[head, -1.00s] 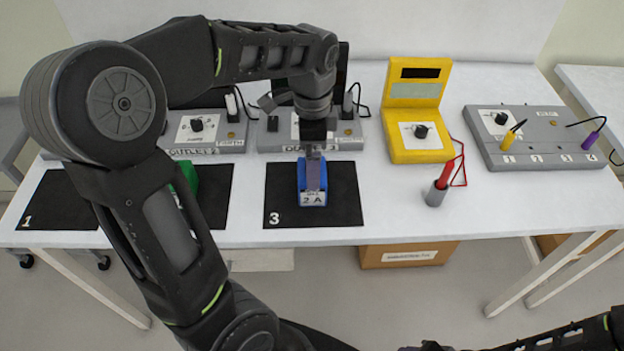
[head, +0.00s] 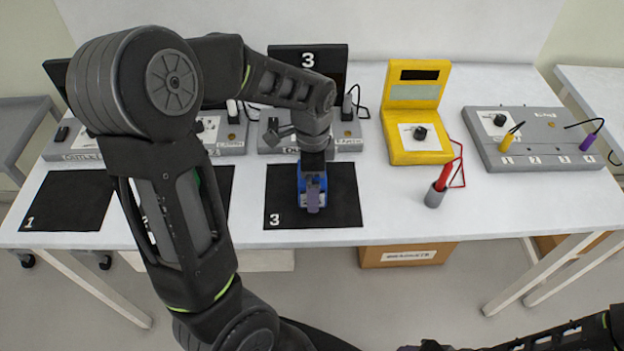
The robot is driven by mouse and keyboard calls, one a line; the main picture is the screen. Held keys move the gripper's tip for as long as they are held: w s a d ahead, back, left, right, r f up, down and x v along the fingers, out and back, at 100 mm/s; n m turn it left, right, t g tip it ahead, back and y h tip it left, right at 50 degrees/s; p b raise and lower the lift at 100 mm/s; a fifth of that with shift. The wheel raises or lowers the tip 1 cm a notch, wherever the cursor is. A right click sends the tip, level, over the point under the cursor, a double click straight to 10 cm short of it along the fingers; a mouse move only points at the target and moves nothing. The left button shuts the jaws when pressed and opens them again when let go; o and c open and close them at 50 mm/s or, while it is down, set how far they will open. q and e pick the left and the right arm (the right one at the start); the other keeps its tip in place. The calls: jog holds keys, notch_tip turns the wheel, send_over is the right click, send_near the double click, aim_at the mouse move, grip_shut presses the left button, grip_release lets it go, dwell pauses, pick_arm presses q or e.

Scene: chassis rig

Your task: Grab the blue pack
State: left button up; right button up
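The blue pack (head: 302,193) stands on the black mat marked 3 (head: 345,197). My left gripper (head: 313,203) points down right over the pack, with its fingers at the pack's top and front. The fingers and wrist hide much of the pack, including most of its label. I cannot tell whether the fingers are open or closed on it. My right arm (head: 560,335) shows only at the bottom right edge, and its gripper fingers cannot be made out.
A yellow meter (head: 418,145) stands right of the mat, with a red probe in a grey holder (head: 435,197) before it. Grey outlet units line the back. A grey panel (head: 535,150) sits at right. My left arm covers most of the middle mat and a green object.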

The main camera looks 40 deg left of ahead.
pick_arm(q)
jog(key=shift+c, duration=0.6)
jog(key=c, duration=1.8)
